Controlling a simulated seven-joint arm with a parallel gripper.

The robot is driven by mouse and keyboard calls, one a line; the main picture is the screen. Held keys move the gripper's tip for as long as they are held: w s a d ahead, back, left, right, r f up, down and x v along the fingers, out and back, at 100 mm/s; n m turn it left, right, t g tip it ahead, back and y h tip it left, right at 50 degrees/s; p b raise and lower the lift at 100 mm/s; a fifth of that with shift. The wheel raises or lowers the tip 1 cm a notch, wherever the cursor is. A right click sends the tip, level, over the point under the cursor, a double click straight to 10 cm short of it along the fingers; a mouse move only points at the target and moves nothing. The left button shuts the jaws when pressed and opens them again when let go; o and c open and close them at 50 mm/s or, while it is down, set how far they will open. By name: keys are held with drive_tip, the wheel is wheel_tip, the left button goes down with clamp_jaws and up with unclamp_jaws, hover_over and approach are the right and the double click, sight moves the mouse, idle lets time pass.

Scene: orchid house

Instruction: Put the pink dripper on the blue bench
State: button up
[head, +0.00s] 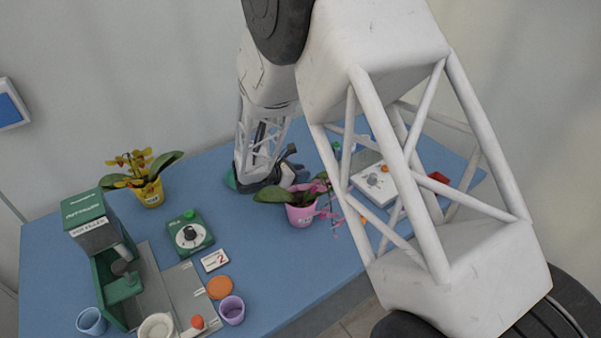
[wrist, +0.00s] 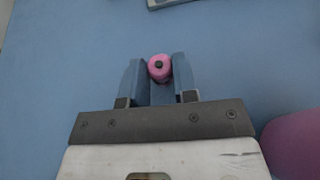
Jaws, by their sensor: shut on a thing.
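The pink dripper (wrist: 159,67) shows in the wrist view as a round pink body with a dark tip, between the two fingers of my gripper (wrist: 155,80). The fingers are shut on it. In the head view my gripper (head: 289,165) is low over the back middle of the blue bench (head: 280,262), and I cannot make out the dripper there. The bench also fills the wrist view (wrist: 70,60). I cannot tell whether the dripper touches the bench.
A pink-potted orchid (head: 302,213) stands close to my gripper. A yellow-potted orchid (head: 151,193), a green machine (head: 95,225), a green dial box (head: 189,236) and a purple cup (head: 231,309) are to the left. A white board (head: 374,184) lies right. The bench's front middle is clear.

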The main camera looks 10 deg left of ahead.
drive_tip(key=shift+f, duration=0.1)
drive_tip(key=o, duration=0.9)
drive_tip(key=shift+v, duration=6.1)
drive_tip(key=shift+w, duration=0.15)
